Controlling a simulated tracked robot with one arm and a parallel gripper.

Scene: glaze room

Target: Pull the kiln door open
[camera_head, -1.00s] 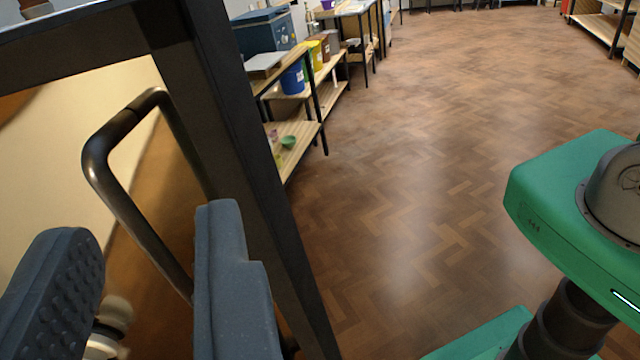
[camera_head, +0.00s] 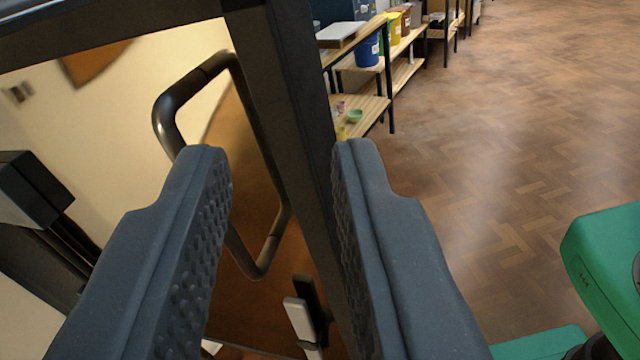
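The kiln door's dark frame post (camera_head: 292,110) stands upright and slightly tilted in the middle of the view, beside a cream and brown surface. A dark, bent bar handle (camera_head: 166,108) forms a loop left of the post. My gripper (camera_head: 282,165) is open, with one blue-grey padded finger on each side of the gap. The left finger covers part of the handle's near bar, and the handle's far side shows in the gap. The right finger overlaps the post's right edge. I cannot tell whether either finger touches. How far the door stands open is unclear.
Wooden shelves (camera_head: 374,105) with dark legs stand behind the post. They carry a blue tub (camera_head: 367,50), a yellow tub (camera_head: 393,28) and a small green bowl (camera_head: 354,116). A small black and white fitting (camera_head: 302,315) sits low by the post.

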